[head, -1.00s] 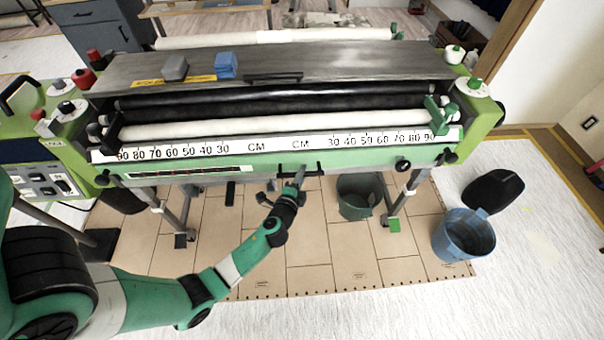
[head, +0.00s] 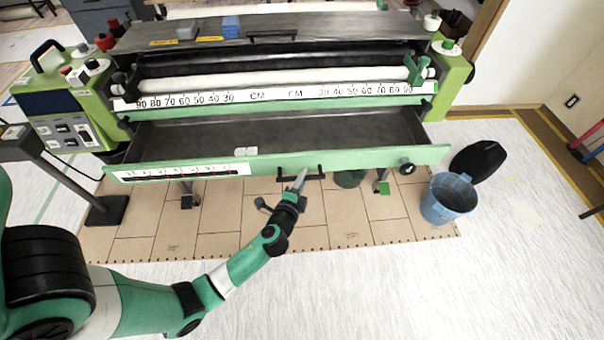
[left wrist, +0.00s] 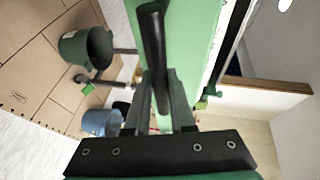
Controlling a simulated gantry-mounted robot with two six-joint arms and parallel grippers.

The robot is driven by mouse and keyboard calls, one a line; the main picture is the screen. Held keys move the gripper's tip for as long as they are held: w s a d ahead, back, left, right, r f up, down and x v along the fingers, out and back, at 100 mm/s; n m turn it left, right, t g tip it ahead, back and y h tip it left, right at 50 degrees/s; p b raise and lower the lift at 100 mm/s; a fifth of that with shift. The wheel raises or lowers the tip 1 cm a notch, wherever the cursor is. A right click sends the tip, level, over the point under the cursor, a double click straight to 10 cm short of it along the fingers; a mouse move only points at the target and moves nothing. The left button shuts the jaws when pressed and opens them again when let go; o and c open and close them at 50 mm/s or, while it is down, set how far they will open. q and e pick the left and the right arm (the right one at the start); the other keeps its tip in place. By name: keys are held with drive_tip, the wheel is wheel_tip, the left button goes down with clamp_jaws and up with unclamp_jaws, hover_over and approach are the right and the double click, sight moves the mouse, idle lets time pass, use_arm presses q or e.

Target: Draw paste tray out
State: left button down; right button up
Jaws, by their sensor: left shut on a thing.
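The paste tray (head: 340,128) is a wide dark metal drawer with a green front panel, standing partly out of the wallpaper paster below the CM scale. Its grey interior shows, with small pale blocks (head: 246,151) near the front. My left gripper (head: 302,177) is shut on the black handle (head: 315,174) at the middle of the tray front. In the left wrist view the handle (left wrist: 154,45) runs up from between the fingers. My right gripper is not in view.
A blue bucket (head: 446,203) and a black lid (head: 478,160) stand at the right. A dark green bucket (left wrist: 85,48) is under the machine. A control box (head: 62,115) is at the left. The floor in front of the tray is clear.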

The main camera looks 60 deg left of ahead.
use_arm(q)
drive_tip(key=shift+s+d+r, duration=0.1)
drive_tip(key=shift+s+d, duration=0.1)
drive_tip(key=shift+d, duration=0.35)
drive_tip(key=c, duration=0.8)
unclamp_jaws()
drive_tip(key=shift+o, duration=0.2)
drive_tip(key=p+v, duration=0.2)
drive_tip(key=v, duration=0.9)
drive_tip(key=shift+s+d, duration=0.15)
drive_tip(key=shift+s, duration=0.15)
